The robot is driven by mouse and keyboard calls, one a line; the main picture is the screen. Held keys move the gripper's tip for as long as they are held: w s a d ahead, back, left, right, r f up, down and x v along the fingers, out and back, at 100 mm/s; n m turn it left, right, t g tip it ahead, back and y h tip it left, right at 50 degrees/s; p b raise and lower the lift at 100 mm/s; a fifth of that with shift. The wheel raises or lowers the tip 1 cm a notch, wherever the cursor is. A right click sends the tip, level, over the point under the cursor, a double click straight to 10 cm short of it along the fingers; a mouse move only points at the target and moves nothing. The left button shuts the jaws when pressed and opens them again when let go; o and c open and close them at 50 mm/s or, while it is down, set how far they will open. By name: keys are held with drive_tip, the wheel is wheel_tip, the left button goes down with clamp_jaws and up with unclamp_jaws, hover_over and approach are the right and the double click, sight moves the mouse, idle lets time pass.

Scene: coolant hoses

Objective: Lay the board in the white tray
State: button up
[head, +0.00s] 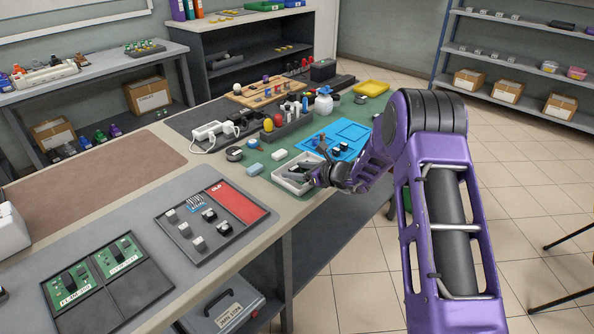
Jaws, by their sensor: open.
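The white tray (281,183) is a small shallow box on the green mat near the bench's front edge, in the middle of the head view. My gripper (303,174) is over the right part of this tray with its fingers open, and it hides part of the inside. Whether a board lies under the fingers cannot be told. Two green boards with white labels, a left one (77,288) and a right one (122,257), lie in dark holders at the lower left, well away from my gripper. Their labels are too small to read surely.
A dark tray (255,215) with a red panel and small grey blocks lies left of the white tray. A blue tray (345,131), a dark rack (288,128) of tools and a white power strip (213,130) stand behind. A brown mat (100,175) is bare.

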drive_tip(key=shift+r, duration=0.3)
drive_tip(key=v, duration=1.2)
drive_tip(key=shift+p, duration=0.4)
